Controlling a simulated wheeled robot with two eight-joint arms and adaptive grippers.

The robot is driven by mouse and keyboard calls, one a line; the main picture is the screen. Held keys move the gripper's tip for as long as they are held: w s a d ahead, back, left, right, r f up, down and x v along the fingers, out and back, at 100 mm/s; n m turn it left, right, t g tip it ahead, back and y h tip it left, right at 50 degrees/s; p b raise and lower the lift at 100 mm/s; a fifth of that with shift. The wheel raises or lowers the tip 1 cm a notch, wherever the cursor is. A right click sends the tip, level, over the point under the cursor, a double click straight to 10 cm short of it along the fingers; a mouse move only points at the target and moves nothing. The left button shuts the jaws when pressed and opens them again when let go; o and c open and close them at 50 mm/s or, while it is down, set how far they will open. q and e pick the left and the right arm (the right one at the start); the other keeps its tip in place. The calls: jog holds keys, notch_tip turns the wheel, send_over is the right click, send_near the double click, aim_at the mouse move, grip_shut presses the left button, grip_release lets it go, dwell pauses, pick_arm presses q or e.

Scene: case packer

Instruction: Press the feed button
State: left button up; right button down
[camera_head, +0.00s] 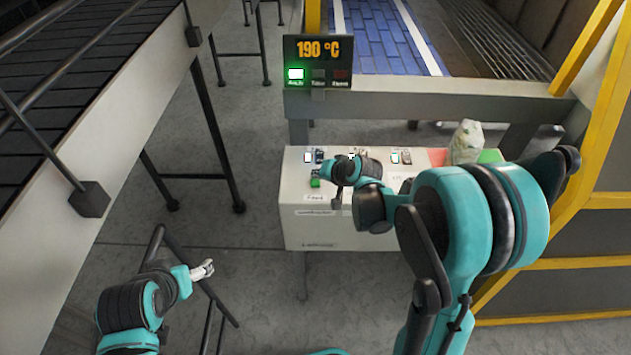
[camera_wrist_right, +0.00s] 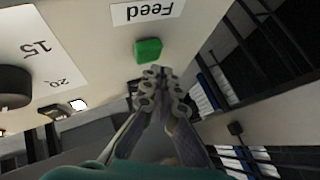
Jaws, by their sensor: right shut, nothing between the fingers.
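The feed button is a small green block (camera_head: 315,182) on the left part of the control box (camera_head: 325,231). In the right wrist view the green button (camera_wrist_right: 148,50) sits beside a white label reading "Feed", upside down. My right gripper (camera_wrist_right: 161,77) is shut and empty, its tips just short of the button in that view; I cannot tell whether they touch it. In the head view the right gripper (camera_head: 335,197) is by the box's front edge, partly hidden by its own wrist. My left gripper (camera_head: 203,269) is at lower left, far from the box; its finger gap is too small to judge.
A display (camera_head: 318,62) above the box reads 190 °C with a green lamp lit. A dark conveyor (camera_head: 75,70) runs along the left, and a yellow frame (camera_head: 605,150) stands at the right.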

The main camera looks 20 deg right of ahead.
jog(key=shift+f, duration=0.35)
